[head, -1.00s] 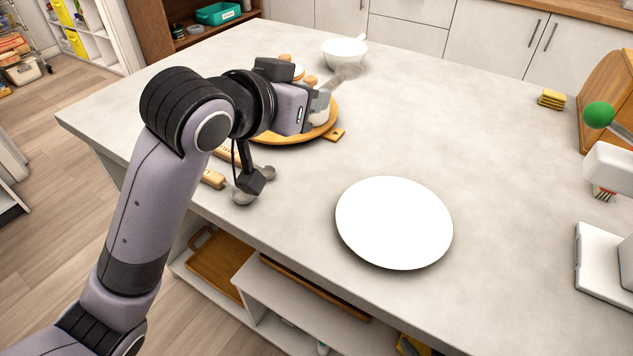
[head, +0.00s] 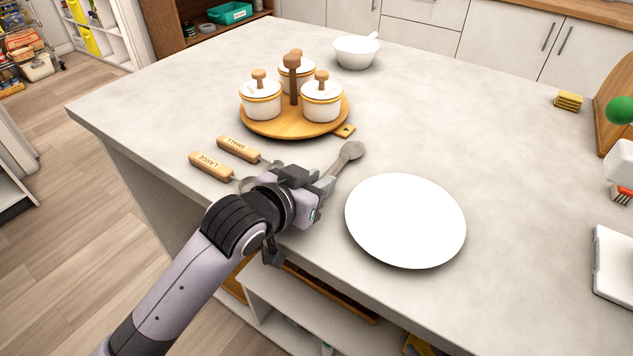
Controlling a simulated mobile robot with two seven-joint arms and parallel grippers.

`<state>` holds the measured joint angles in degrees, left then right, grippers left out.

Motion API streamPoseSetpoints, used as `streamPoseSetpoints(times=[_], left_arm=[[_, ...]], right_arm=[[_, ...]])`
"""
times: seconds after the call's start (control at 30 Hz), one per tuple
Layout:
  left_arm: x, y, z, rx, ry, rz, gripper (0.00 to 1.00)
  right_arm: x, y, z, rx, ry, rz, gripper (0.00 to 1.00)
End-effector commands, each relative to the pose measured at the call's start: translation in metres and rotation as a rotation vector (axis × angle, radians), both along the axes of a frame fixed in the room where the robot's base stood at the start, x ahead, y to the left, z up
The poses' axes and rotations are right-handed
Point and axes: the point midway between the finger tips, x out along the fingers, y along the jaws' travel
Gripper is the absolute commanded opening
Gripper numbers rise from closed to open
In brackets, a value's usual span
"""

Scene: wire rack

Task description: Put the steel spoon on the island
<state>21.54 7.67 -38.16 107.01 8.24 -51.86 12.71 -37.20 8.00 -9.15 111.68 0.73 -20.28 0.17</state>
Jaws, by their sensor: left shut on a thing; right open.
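The steel spoon (head: 351,151) is in my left gripper, its bowl pointing away to the upper right. My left gripper (head: 325,186) is shut on its handle, which the jaws mostly hide. The spoon is over or on the island top (head: 510,170), between the white plate and the tray of jars; I cannot tell whether it touches the surface. My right gripper is not in view.
A white plate (head: 405,220) lies just right of my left gripper. A round wooden tray (head: 290,128) with lidded jars stands behind. Two wooden-handled scoops, LARGE (head: 211,166) and SMALL (head: 238,149), lie left. A white bowl (head: 356,53) stands farther back.

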Motion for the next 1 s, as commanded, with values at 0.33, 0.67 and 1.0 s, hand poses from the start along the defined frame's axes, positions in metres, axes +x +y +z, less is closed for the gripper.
streamPoseSetpoints(times=[0.33, 0.67, 1.0], left_arm=[[0.000, 0.000, -0.003, -0.001, -0.001, 0.000, 0.00], [0.000, 0.000, -0.002, -0.001, -0.001, 0.000, 0.50], [-0.016, 0.011, 0.009, -0.001, -0.002, 0.000, 0.50]], right_arm=[[0.000, 0.000, 0.000, 0.000, 0.001, 0.000, 0.43], [0.000, 0.000, 0.000, 0.000, 0.001, 0.000, 0.43], [0.000, 0.000, 0.002, 0.000, 0.001, 0.000, 0.43]])
